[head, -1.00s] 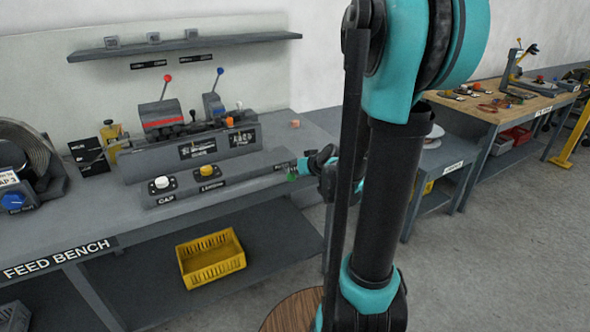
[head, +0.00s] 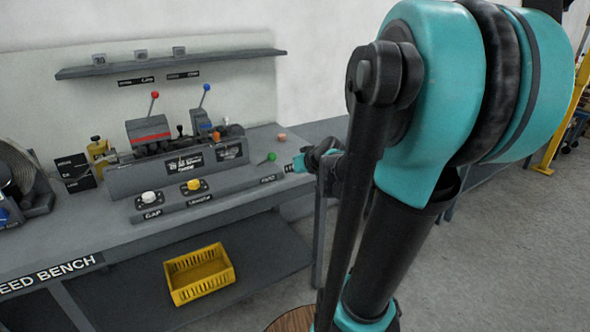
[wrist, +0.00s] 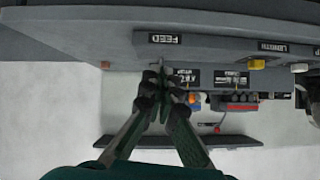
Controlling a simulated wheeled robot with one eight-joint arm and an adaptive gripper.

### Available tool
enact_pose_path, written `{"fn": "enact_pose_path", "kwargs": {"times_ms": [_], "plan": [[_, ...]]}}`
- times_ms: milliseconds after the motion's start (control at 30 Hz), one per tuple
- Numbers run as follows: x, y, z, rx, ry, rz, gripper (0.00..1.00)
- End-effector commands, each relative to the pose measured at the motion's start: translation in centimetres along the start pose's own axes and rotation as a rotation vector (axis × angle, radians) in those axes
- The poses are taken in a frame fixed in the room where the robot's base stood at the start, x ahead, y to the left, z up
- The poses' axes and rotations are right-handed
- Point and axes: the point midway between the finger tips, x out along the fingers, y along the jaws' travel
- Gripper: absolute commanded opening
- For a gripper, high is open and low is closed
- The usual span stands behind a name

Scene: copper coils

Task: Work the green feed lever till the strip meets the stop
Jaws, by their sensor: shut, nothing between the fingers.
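The green feed lever (head: 271,157) stands at the right end of the front control strip on the feed bench, its green knob tilted up and right, behind the FEED label (head: 268,179). My gripper (head: 299,163) is just right of the knob, shut and empty, with a small gap showing between them. In the wrist view, which is upside down, my gripper (wrist: 160,80) points at the bench near the FEED label (wrist: 165,39); the lever is not clear there. The strip and the stop cannot be made out behind the grey housing (head: 180,170).
A white button (head: 149,197) and a yellow button (head: 194,186) sit left of the lever. Red-knobbed (head: 154,95) and blue-knobbed (head: 206,88) levers rise from the machine behind. A shelf (head: 170,63) hangs above. A yellow crate (head: 199,275) stands below the bench.

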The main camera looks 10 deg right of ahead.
Motion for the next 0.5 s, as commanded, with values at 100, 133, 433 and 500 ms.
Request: {"fn": "enact_pose_path", "kwargs": {"times_ms": [100, 133, 433, 500], "plan": [[-1.4, 0.0, 0.2, 0.001, 0.0, 0.001, 0.0], [-1.7, 0.1, 0.2, 0.001, 0.0, 0.001, 0.0], [-3.2, 0.0, 0.3, 0.0, 0.001, 0.0, 0.0], [-3.3, 0.0, 0.3, 0.0, 0.0, -0.001, 0.0]]}}
